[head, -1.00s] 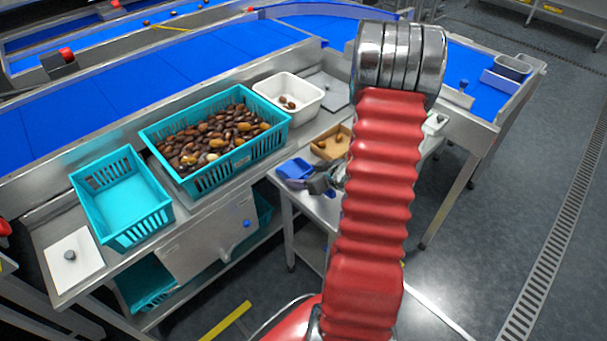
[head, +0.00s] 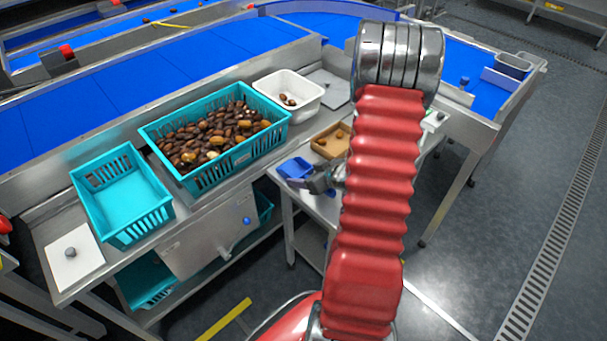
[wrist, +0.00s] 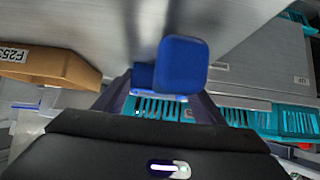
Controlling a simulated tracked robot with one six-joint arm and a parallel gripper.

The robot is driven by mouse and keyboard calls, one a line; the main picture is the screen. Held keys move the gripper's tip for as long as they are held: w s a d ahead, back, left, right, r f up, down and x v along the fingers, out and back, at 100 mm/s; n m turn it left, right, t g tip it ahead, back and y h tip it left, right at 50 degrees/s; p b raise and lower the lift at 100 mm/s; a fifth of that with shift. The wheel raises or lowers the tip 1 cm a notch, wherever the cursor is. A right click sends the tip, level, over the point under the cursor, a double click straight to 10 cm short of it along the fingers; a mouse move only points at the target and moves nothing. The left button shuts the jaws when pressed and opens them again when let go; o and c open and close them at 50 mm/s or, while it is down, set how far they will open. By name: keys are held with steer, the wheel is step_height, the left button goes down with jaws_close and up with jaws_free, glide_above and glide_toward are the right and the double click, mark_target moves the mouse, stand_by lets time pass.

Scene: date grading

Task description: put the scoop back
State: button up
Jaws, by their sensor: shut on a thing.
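The blue scoop (head: 294,168) is in my gripper (head: 318,182), above the left end of the small steel side table (head: 319,203). In the wrist view the scoop (wrist: 183,64) shows as a blue block between the dark fingers of my gripper (wrist: 160,98), which are shut on it. Whether the scoop touches the table is unclear. My red arm hides part of the table, and no scoop holder can be made out.
A brown box (head: 322,150) with dates stands close behind my gripper. A teal crate of dates (head: 215,178), an empty teal crate (head: 155,228) and a white tub (head: 308,101) stand on the bench. Blue conveyors (head: 150,85) run behind.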

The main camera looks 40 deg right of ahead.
steer(key=shift+s+f, duration=0.2)
steer(key=shift+f, duration=0.4)
stand_by(0.3)
steer(key=o, duration=1)
steer(key=shift+c, duration=0.2)
steer(key=o, duration=0.4)
steer(key=shift+a, duration=0.2)
steer(key=shift+a+f, duration=0.1)
steer(key=v, duration=1.4)
steer(key=shift+w+d+r, duration=0.25)
steer(key=shift+d+r, duration=0.15)
steer(key=shift+r, duration=0.05)
